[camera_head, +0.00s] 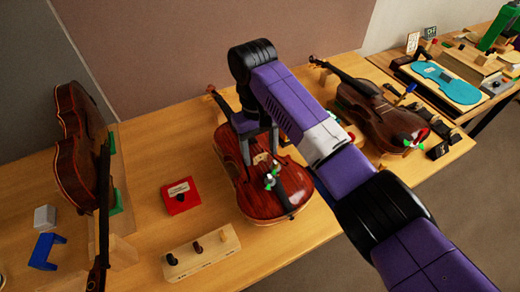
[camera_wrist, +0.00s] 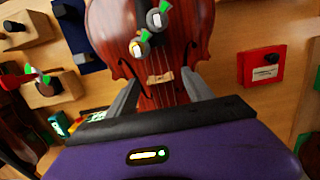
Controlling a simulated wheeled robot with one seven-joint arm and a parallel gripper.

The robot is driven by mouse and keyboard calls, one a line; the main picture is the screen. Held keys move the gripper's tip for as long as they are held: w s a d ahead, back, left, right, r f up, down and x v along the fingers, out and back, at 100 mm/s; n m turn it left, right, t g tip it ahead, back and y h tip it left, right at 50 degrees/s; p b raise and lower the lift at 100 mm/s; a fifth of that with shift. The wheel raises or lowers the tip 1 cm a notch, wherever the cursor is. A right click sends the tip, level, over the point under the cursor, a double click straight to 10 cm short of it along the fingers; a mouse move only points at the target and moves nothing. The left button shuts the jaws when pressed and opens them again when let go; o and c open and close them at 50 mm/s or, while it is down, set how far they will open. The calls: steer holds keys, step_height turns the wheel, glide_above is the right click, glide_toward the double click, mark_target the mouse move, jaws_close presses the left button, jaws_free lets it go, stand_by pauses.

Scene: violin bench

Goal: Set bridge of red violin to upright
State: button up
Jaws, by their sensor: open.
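The red violin (camera_head: 262,200) lies face up on the bench, in the middle of the head view; its body also fills the upper middle of the wrist view (camera_wrist: 115,40). Its bridge (camera_wrist: 160,78) is a small pale wooden piece across the strings. The bridge's broad face shows in the wrist view, so it looks leaned over or flat, but its exact tilt is hard to tell. My gripper (camera_wrist: 162,80) is open over the violin, one finger on each side of the bridge, with gaps visible. In the head view my gripper (camera_head: 261,150) partly covers the violin's upper body.
Small metal fittings with green marks (camera_wrist: 142,45) sit on the violin's top beyond the bridge. A red box (camera_head: 181,196) and a wooden block with dark pegs (camera_head: 201,253) stand left of it. A darker violin (camera_head: 375,115) lies right; another violin (camera_head: 80,155) stands left.

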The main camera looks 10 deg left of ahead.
step_height(320, 180, up, 8)
steer(key=p, duration=0.1)
steer(key=shift+w+a+f, duration=0.15)
steer(key=shift+w+a, duration=0.1)
steer(key=shift+w, duration=0.15)
steer(key=w+a+r+t+y, duration=0.1)
steer(key=w+a+t+y, duration=0.2)
steer(key=a+t+y, duration=0.3)
steer(key=w+a+t+y, duration=0.2)
steer(key=a+t+y, duration=0.15)
steer(key=a, duration=0.55)
steer(key=s+d+f+m+t+h+b, duration=0.15)
steer(key=s+d+m+t, duration=0.3)
steer(key=s+d, duration=0.8)
steer(key=s+d+f+m+t+h, duration=0.3)
steer(key=s+d+t, duration=0.45)
steer(key=d, duration=0.75)
steer(key=s+d+f+g+h, duration=0.1)
steer(key=s+d, duration=0.3)
steer(key=s, duration=0.5)
steer(key=s+d+f+g+h+b, duration=0.1)
steer(key=s+d+g, duration=0.1)
steer(key=s+d, duration=0.3)
steer(key=s+d+f+g+h, duration=0.1)
steer(key=s+d, duration=0.3)
steer(key=s, duration=0.8)
steer(key=shift+s+d+n+g+h, duration=0.15)
steer(key=shift+s+n+g+h, duration=0.2)
steer(key=shift+g+h, duration=0.35)
